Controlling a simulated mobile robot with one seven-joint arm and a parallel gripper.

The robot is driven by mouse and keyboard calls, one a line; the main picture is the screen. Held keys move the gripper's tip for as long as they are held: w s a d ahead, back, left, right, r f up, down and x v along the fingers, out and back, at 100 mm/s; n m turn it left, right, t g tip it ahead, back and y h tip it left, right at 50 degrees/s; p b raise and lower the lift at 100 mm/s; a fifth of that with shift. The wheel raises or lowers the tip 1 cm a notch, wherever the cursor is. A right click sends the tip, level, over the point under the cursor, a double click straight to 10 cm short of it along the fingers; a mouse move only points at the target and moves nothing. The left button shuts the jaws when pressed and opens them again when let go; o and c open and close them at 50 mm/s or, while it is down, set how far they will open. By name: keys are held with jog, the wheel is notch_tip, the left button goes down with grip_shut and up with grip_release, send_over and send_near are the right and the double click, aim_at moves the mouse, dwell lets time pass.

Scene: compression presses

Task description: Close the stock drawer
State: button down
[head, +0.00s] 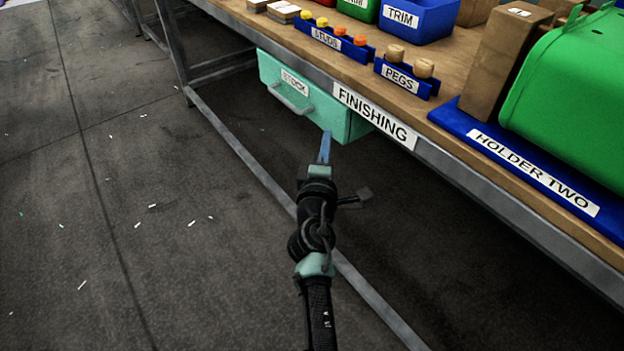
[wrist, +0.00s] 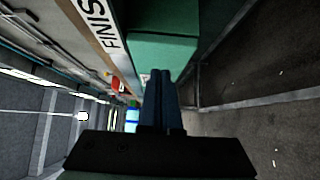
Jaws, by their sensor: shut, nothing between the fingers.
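The stock drawer (head: 292,90) is a mint-green box with a "STOCK" label and a grey bar handle (head: 290,99), hung under the workbench top. In the head view it sticks out a little past the bench edge, so it is partly open. In the wrist view its green side (wrist: 160,55) fills the upper middle. My gripper (head: 325,146) is shut and empty, with its blue fingers at the drawer's near right lower corner. The shut fingers also show in the wrist view (wrist: 160,95), close to the drawer. I cannot tell whether they touch it.
A grey frame rail (head: 240,147) runs low beneath. The floor at left is open.

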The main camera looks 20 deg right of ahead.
jog(key=p+v, duration=0.1)
jog(key=v, duration=0.9)
jog(key=shift+a+p, duration=0.3)
jog(key=shift+a, duration=0.05)
jog(key=a+r+m+t, duration=0.2)
jog(key=a+r+m, duration=0.1)
jog(key=r, duration=0.7)
jog(key=a+r+m+t, duration=0.2)
jog(key=r+m, duration=0.2)
jog(key=r, duration=0.6)
jog(key=a+r+m+t, duration=0.2)
jog(key=a+r+m, duration=0.1)
jog(key=r, duration=0.8)
jog(key=s+a+r+m+t+y, duration=0.1)
jog(key=s+a+r+t+y, duration=0.2)
jog(key=s+a+r+y, duration=0.35)
jog(key=s+a+r+m+t+y, duration=0.1)
jog(key=s+a+r+t+y, duration=0.2)
jog(key=s+r, duration=0.65)
notch_tip(320, 180, up, 32)
jog(key=w+p, duration=0.2)
jog(key=p, duration=2.7)
jog(key=shift+w+a, duration=0.2)
jog(key=shift+w, duration=0.05)
jog(key=shift+f+h, duration=0.15)
jog(key=shift+h, duration=0.1)
